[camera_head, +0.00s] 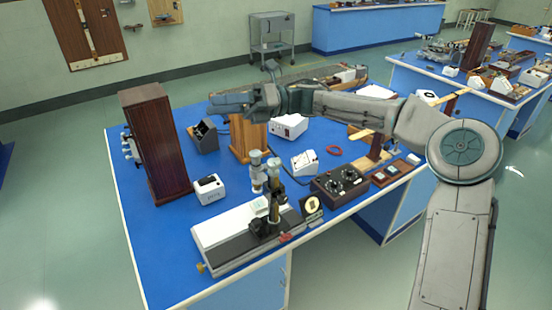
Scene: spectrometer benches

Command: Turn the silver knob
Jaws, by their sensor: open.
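Several small silvery knob-like parts (127,145) stick out of the left side of a tall dark wooden box (158,145) at the bench's left end. A microscope-like instrument (268,215) at the front also has silvery upright tubes. I cannot tell which part is the silver knob. My gripper (217,104) points left, above the bench and to the right of the wooden box's upper part. It is open, with nothing visible between its fingers, and looks apart from the box. The box's far side is hidden.
Bare bench shows at the front left. Another equipped bench (430,85) stands behind right.

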